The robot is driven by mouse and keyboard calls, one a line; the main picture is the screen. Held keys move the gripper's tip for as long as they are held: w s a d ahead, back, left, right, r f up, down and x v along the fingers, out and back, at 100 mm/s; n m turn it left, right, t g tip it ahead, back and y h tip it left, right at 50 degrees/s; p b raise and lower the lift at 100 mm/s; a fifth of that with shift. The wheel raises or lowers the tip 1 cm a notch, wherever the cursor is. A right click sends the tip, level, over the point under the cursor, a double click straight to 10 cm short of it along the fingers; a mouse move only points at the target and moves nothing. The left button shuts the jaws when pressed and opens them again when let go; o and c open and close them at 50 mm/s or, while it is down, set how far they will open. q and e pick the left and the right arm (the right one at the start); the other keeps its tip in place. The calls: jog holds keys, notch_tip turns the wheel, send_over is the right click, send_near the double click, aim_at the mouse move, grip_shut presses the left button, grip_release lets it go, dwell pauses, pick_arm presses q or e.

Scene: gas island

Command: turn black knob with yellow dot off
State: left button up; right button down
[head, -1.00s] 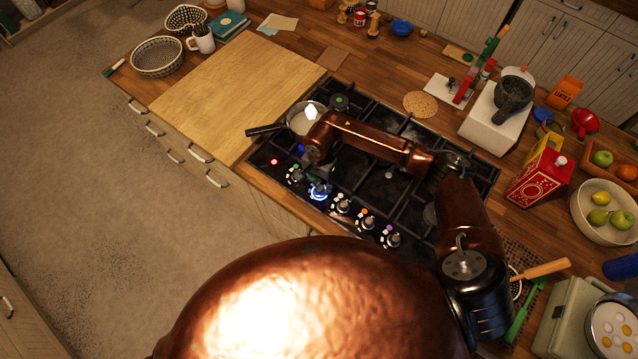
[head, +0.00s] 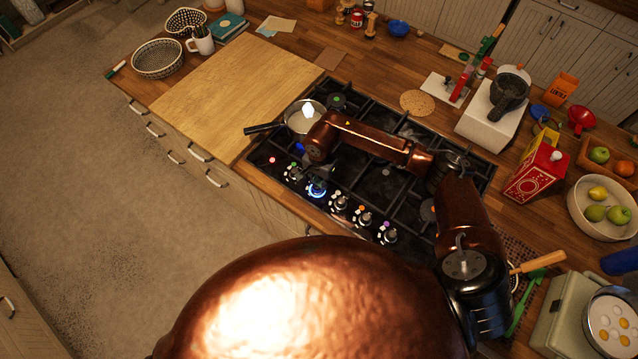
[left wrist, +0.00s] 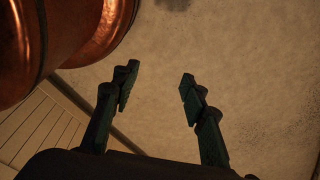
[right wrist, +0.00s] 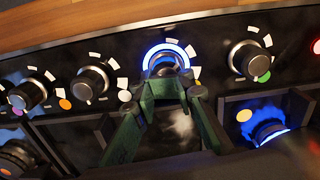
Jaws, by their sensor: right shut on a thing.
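The black knob (right wrist: 165,62) with the yellow dot (right wrist: 195,83) has a lit blue ring around it on the stove's front panel. My right gripper (right wrist: 170,88) is shut on this knob, with one finger on each side. In the head view the lit knob (head: 317,188) sits second from the left in the row, just below the end of my right arm. My left gripper (left wrist: 157,82) is open and empty, with bare floor behind it.
Neighbouring knobs (right wrist: 90,83) (right wrist: 246,61) stand close on both sides. A wooden board (head: 235,95) lies left of the stove. A red carton (head: 535,178) and a fruit bowl (head: 600,212) stand right.

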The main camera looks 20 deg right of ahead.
jog(key=shift+w+a+r, duration=0.25)
jog(key=shift+a+r, duration=0.05)
jog(key=shift+a, duration=0.3)
jog(key=c, duration=2.2)
grip_release()
jog(key=shift+w+a, duration=0.1)
jog(key=o, duration=0.4)
jog(key=shift+f, duration=0.1)
jog(key=shift+c, duration=0.2)
jog(key=shift+o, duration=1.3)
pick_arm(q)
jog(key=shift+s+a+f, duration=0.15)
jog(key=shift+s+a, duration=0.1)
jog(key=shift+s, duration=0.6)
pick_arm(e)
jog(key=shift+d+f, duration=0.1)
jog(key=shift+d, duration=0.2)
pick_arm(q)
jog(key=shift+d, duration=0.1)
pick_arm(e)
notch_tip(320, 180, up, 12)
